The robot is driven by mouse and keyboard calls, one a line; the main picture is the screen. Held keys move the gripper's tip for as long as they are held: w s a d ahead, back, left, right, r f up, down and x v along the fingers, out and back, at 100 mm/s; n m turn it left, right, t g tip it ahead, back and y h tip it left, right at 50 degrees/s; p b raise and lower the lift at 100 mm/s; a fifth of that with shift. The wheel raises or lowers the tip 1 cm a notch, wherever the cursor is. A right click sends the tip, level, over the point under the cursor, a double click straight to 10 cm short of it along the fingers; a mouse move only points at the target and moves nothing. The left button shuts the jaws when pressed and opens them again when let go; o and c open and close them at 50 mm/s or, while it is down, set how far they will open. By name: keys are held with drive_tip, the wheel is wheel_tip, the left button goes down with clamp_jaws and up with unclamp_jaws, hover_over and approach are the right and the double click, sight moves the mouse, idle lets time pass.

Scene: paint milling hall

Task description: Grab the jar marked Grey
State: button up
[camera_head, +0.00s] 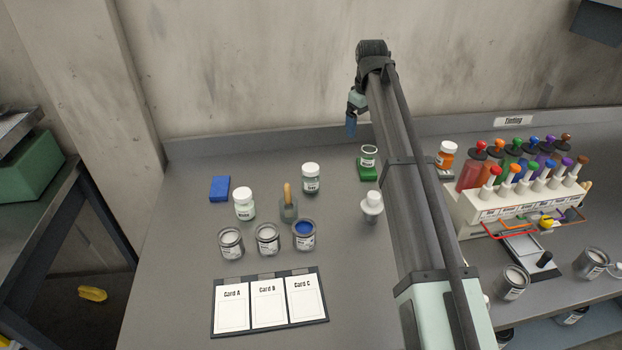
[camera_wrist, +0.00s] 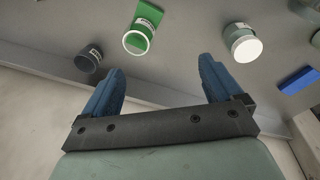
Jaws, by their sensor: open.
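A clear white-lidded jar with grey contents (camera_head: 311,180) stands upright at the middle back of the bench. Its small label seems to read Grey. My gripper (camera_head: 351,126) is high by the back wall, up and to the right of this jar, and apart from it. In the wrist view my gripper (camera_wrist: 162,82) has its two blue fingers spread with nothing between them. A white-lidded jar (camera_wrist: 241,43) shows beyond the right finger, probably the same one; its label cannot be read there.
A white-lidded jar (camera_head: 244,204), open tins (camera_head: 268,240), a beaker with a wooden-handled tool (camera_head: 289,208) and a white-topped bottle (camera_head: 372,207) stand nearby. The card board (camera_head: 270,325) lies in front.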

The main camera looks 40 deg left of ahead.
sight(311, 167)
drive_tip(key=s+a+f+n+g, duration=0.2)
drive_tip(key=s+a+n, duration=0.1)
drive_tip(key=s+a, duration=0.8)
drive_tip(key=shift+h, duration=0.4)
drive_tip(key=f, duration=0.4)
drive_tip(key=d+f, duration=0.1)
drive_tip(key=f, duration=0.4)
drive_tip(key=s+f, duration=0.1)
drive_tip(key=f, duration=0.3)
drive_tip(key=shift+s+d+f, duration=0.1)
drive_tip(key=shift+d+f, duration=0.05)
drive_tip(key=shift+d, duration=0.05)
drive_tip(key=c, duration=1.2)
